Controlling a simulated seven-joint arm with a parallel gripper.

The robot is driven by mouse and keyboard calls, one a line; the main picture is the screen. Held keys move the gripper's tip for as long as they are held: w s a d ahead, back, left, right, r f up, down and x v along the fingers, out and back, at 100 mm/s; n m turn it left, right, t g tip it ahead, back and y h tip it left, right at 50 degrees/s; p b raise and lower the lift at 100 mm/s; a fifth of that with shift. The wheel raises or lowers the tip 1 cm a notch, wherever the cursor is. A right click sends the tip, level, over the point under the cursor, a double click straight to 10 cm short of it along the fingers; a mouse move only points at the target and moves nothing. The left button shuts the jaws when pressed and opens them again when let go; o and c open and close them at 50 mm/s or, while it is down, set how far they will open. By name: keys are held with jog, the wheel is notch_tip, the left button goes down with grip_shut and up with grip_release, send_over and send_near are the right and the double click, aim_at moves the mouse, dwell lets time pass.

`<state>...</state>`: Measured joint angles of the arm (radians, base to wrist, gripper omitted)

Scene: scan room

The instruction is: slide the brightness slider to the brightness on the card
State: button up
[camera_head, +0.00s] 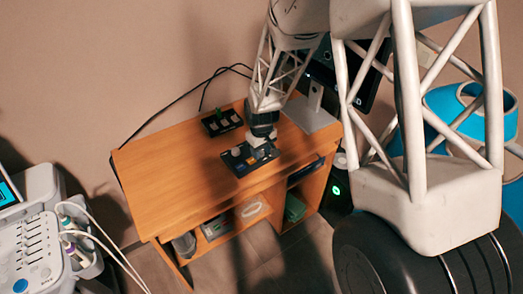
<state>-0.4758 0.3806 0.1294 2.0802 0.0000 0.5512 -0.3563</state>
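A small dark panel (237,168) lies near the front edge of the wooden desk, with a whitish knob and small coloured patches on it. My gripper (258,146) points down over the panel's right part, close to or touching it. I cannot tell which part is the brightness slider. I cannot make out a card or its reading.
The wooden desk (165,170) is clear on its left side. A monitor on a stand (312,116) is at the right back, partly behind my arm. A black cable (170,116) runs behind the desk. A medical console (40,245) stands at lower left, and blue seats (445,110) at right.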

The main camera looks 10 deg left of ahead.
jog(key=shift+d, duration=0.1)
jog(key=shift+w+d, duration=1.1)
jog(key=shift+w, duration=0.15)
notch_tip(320, 180, up, 8)
jog(key=r, duration=0.1)
jog(key=s+d+r+m, duration=0.2)
jog(key=s+d+r, duration=0.3)
jog(key=d+r, duration=0.2)
jog(key=s+d+r+m+t, duration=0.1)
jog(key=s+d+r+m, duration=0.1)
jog(key=s+d+r, duration=0.3)
jog(key=shift+s+d+r, duration=0.25)
jog(key=shift+d+r, duration=0.9)
jog(key=shift+d, duration=0.6)
jog(key=shift+w+a, duration=0.1)
